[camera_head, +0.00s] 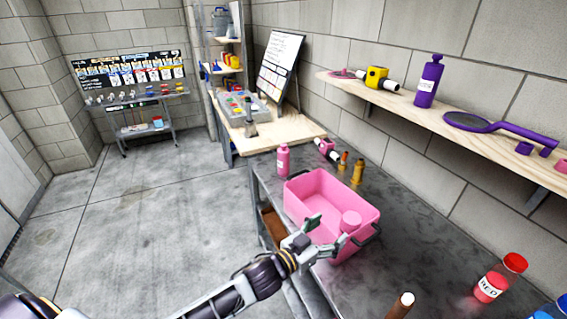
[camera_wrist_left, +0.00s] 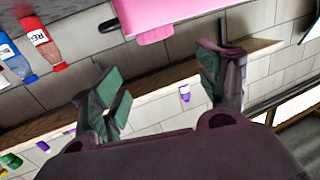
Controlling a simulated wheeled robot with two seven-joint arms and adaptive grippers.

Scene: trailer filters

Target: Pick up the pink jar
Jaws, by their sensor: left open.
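The bin (camera_wrist_left: 185,8) shows at the top there; I cannot pick out the jar for sure. My right gripper is not in view.
A pink bottle (camera_head: 283,160) stands on the dark table (camera_head: 420,215) behind the bin. Small orange bottles (camera_head: 357,171) stand behind it at right. A red-capped bottle (camera_head: 491,286) is at the near right. A wooden wall shelf (camera_head: 400,102) overhangs the right side.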

